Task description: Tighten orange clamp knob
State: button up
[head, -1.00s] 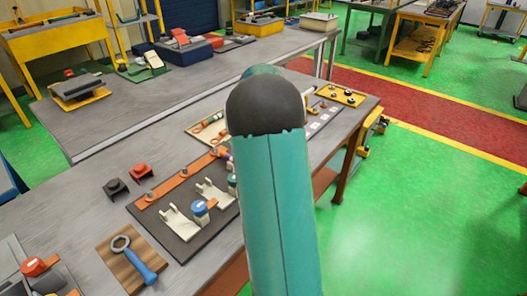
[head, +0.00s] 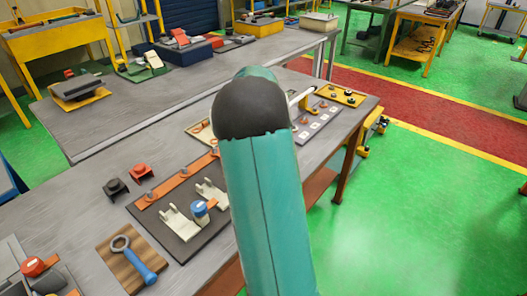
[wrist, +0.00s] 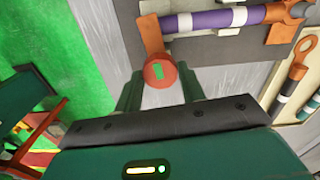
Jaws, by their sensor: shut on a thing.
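In the wrist view an orange-red clamp knob (wrist: 158,66) with a green mark on its face sits at the end of an orange arm piece (wrist: 151,36). My gripper (wrist: 159,80) has its two green fingers on either side of the knob, shut on it. A purple rod (wrist: 222,19) with a white band lies just above the knob on a dark grey plate (wrist: 215,48). In the head view my arm hides the gripper and the knob.
A cream tray (wrist: 296,108) with orange-ended parts lies right of the plate. In the head view a blue-handled wrench (head: 142,268) lies on a wooden board, and two small clamps stand nearby. Green floor (head: 420,210) lies open to the right.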

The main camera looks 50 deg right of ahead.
jog(key=shift+w+r, duration=0.15)
jog(key=shift+r, duration=0.05)
jog(key=o, duration=1)
jog(key=shift+f, duration=0.1)
jog(key=shift+c, duration=0.2)
notch_tip(320, 180, up, 14)
jog(key=shift+a+f, duration=0.1)
